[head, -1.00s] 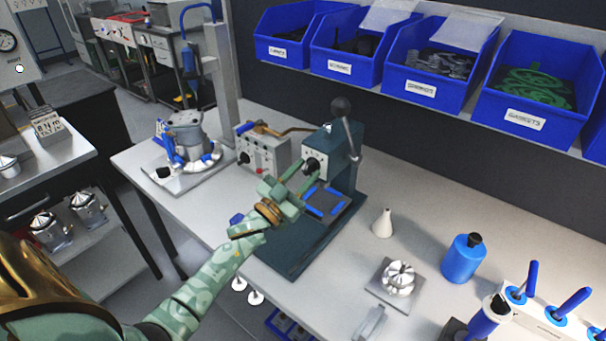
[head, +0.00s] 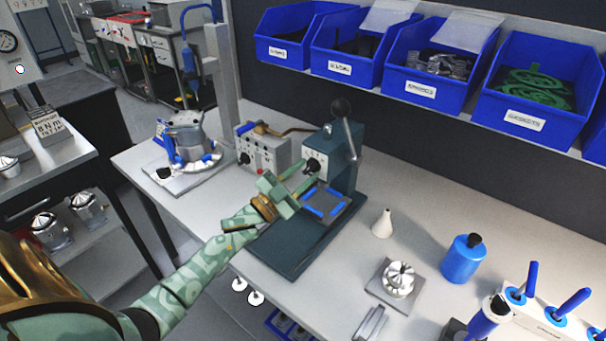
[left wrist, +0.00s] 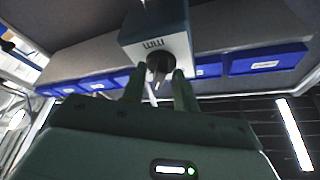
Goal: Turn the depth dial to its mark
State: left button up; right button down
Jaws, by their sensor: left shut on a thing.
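The depth dial (head: 312,166) is a black knob on a pale scale plate on the front of the dark teal press (head: 343,160). My left gripper (head: 309,170) reaches in from the left and is shut on the dial. In the left wrist view the dial (left wrist: 158,66) sits between the two green fingers (left wrist: 159,84), below marks on the white face. I cannot read the scale or make out the mark. My right gripper is not in view.
A grey control box (head: 263,153) stands left of the press, and a lever with a black ball (head: 341,107) rises above it. Blue bins (head: 430,95) hang behind.

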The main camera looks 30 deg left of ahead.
pick_arm(q)
jog(key=shift+a+m+g+h, duration=0.1)
jog(key=shift+m+g+h, duration=0.3)
jog(key=shift+m, duration=1.2)
jog(key=o, duration=0.6)
jog(key=v, duration=1.6)
jog(key=shift+s+a, duration=0.15)
jog(key=shift+a, duration=0.05)
